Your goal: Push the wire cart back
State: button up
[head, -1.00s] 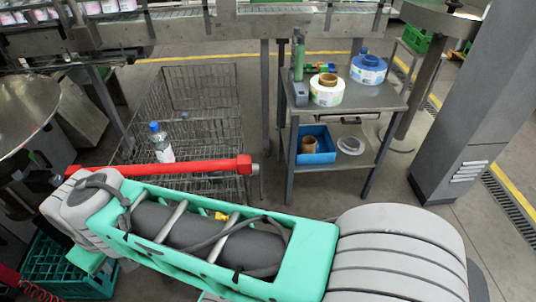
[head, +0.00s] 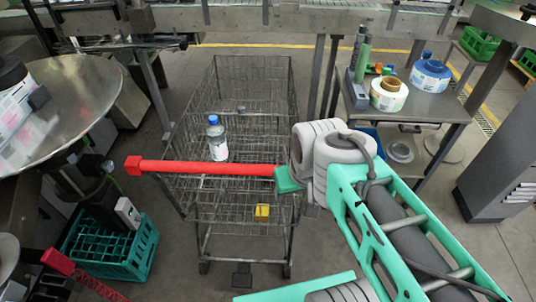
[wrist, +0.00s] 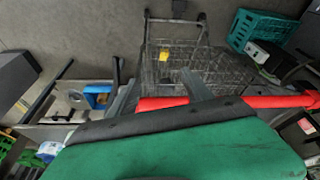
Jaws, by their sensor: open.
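The wire cart (head: 238,105) stands on the floor in the middle of the head view, with a red handle bar (head: 205,168) across its near end. A clear bottle with a blue cap (head: 217,140) stands upright behind the bar, seemingly inside the cart. A small yellow piece (head: 262,212) is on the cart's near side; it also shows in the wrist view (wrist: 164,55). My gripper (head: 287,180) is open at the right end of the bar; its fingertips are mostly hidden in the head view. In the wrist view, a finger overlaps the bar (wrist: 160,103); contact is unclear.
A side table (head: 435,106) with label reels (head: 388,95) stands right of the cart. A round metal table (head: 75,105) and a teal crate (head: 105,247) are on the left. A conveyor frame (head: 350,20) crosses behind. A grey pillar base (head: 495,180) stands far right.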

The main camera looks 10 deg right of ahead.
aim_at(135, 165)
jog(key=z, duration=0.05)
jog(key=k, duration=1.05)
jog(key=u, duration=1.15)
jog(key=i, duration=0.7)
jog(key=u, duration=0.15)
